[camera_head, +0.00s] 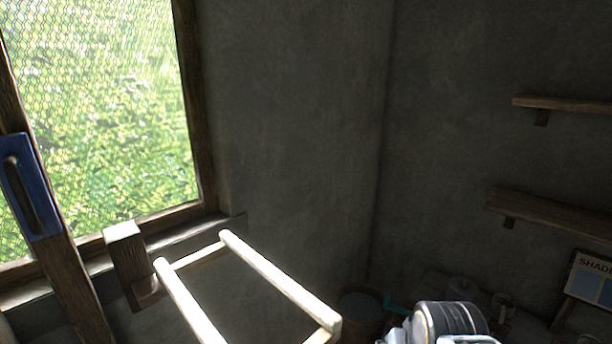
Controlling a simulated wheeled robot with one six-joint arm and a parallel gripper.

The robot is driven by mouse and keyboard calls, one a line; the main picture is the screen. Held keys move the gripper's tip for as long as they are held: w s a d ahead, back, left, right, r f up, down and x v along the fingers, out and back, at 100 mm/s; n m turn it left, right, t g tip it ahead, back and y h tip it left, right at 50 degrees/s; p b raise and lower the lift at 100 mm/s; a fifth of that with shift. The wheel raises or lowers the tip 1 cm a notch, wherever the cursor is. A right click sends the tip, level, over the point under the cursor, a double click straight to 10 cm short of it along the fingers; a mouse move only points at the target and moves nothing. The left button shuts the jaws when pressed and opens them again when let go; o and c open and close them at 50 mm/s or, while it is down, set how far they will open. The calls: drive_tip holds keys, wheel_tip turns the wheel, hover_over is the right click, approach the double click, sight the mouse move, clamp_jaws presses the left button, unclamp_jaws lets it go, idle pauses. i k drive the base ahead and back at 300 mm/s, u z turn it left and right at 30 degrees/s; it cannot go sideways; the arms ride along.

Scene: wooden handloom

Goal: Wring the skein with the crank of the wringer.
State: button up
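I cannot make out a skein, a wringer or a crank for certain in the head view. A pale wooden frame of bars (280,280) juts out from a wooden block at the lower left, brightly lit, and no yarn shows on it. A small teal piece (397,303) shows at the bottom, just left of a grey-and-white rounded part of my arm (447,320). I cannot tell what the teal piece belongs to. My gripper's fingers do not show.
A mesh-covered window (100,110) is at the left, with a blue handled piece (29,187) on its post. Two wooden shelves (560,104) are on the right wall. A dark round tub (360,308) and a sign (592,283) are low down. The grey walls between are bare.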

sight(404, 312)
drive_tip(key=u, duration=0.2)
drive_tip(key=k, duration=0.85)
drive_tip(key=z, duration=1)
drive_tip(key=i, duration=0.75)
drive_tip(key=u, duration=1.85)
